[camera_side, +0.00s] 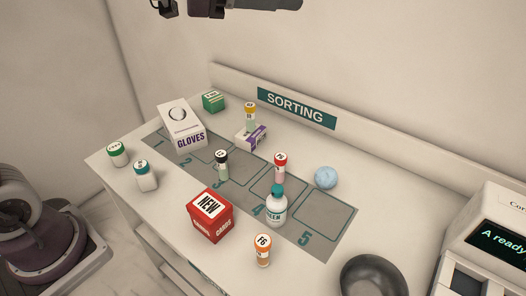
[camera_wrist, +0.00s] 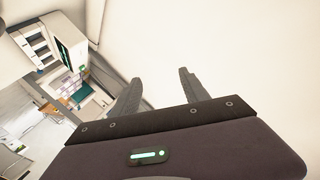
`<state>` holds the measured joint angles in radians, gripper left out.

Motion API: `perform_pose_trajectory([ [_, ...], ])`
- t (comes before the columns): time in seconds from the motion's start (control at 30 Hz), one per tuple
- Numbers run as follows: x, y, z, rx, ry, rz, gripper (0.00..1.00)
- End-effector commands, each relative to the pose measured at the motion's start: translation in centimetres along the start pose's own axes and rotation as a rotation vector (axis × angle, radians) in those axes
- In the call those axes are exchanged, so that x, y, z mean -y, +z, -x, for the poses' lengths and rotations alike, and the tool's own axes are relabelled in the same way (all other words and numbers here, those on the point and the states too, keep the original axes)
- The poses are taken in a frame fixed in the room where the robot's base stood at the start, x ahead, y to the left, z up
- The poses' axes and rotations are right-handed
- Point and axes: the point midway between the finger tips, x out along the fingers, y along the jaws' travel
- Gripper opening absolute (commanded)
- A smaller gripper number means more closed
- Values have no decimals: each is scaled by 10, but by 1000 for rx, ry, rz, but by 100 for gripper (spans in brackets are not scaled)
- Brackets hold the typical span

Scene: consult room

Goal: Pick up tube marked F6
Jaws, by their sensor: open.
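The tube marked F6 (camera_side: 262,251) has an orange cap with a white label. It stands upright near the front edge of the table, right of the red box and below the white bottle. My gripper (camera_wrist: 160,88) shows in the wrist view with its two fingers apart and nothing between them. In the side view, part of my arm shows at the top edge, high above the table and far from the tube. The tube does not show in the wrist view.
A red NEW cards box (camera_side: 210,216) and a white bottle with a teal cap (camera_side: 277,208) stand close to the tube. A dark bowl (camera_side: 374,277) is to its right. Other capped tubes, a gloves box (camera_side: 182,128) and a blue ball (camera_side: 325,177) stand farther back.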

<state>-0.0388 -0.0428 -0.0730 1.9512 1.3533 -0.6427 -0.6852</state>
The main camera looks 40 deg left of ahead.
Motion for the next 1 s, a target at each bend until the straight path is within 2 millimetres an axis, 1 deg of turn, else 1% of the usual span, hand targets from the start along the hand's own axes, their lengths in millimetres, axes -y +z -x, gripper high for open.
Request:
perform_pose_trajectory([
  [0.03,-24,4,-8,-37,136,-4,53],
  [0.07,-40,5,-10,-57,221,-4,53],
  [0.1,-60,9,-9,-78,333,2,53],
  [0.17,-88,16,-2,-97,493,18,53],
  [0.2,-104,22,4,-104,596,32,53],
  [0.27,-125,31,18,-105,745,60,53],
  [0.3,-137,37,29,-102,842,80,53],
  [0.37,-152,47,48,-89,987,116,53],
  [0.43,-165,58,73,-65,1155,164,53],
  [0.5,-189,97,66,-64,1144,174,53],
  [0.57,-205,124,61,-65,1142,172,53],
  [0.6,-215,142,58,-65,1141,170,53],
  [0.67,-228,166,54,-67,1139,168,53],
  [0.7,-237,181,51,-67,1138,167,53],
  [0.8,-256,215,45,-68,1135,162,53],
  [0.9,-271,241,41,-69,1134,159,53],
  [1.0,-279,257,37,-70,1131,154,53],
])
